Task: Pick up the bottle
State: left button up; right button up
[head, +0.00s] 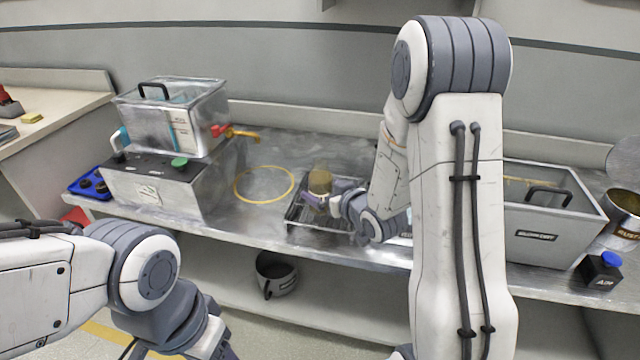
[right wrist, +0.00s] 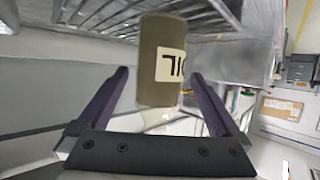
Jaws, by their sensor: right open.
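An olive-brown bottle (head: 320,181) with a pale label stands at a dark wire rack (head: 298,214) on the metal counter. In the right wrist view the bottle (right wrist: 161,55) appears upside down, with part of its dark lettering showing. My right gripper (head: 328,197) is open, its purple fingers on either side of the bottle. In the right wrist view a gap shows between each finger of the right gripper (right wrist: 163,85) and the bottle. My left gripper (head: 222,350) is only partly in view at the bottom edge, its fingertips cut off.
A metal tank (head: 172,118) on a grey base stands left on the counter (head: 265,150), beside a yellow ring (head: 236,186). Right are a grey bin (head: 550,240), a black bottle with a blue cap (head: 598,271) and a can (head: 622,215). A dark pot (head: 277,277) sits on the lower shelf.

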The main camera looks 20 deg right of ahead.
aim_at(315, 186)
jog(key=x, duration=0.5)
jog(key=shift+w+f, duration=0.1)
jog(key=shift+w, duration=0.25)
jog(key=shift+c, duration=0.3)
grip_shut()
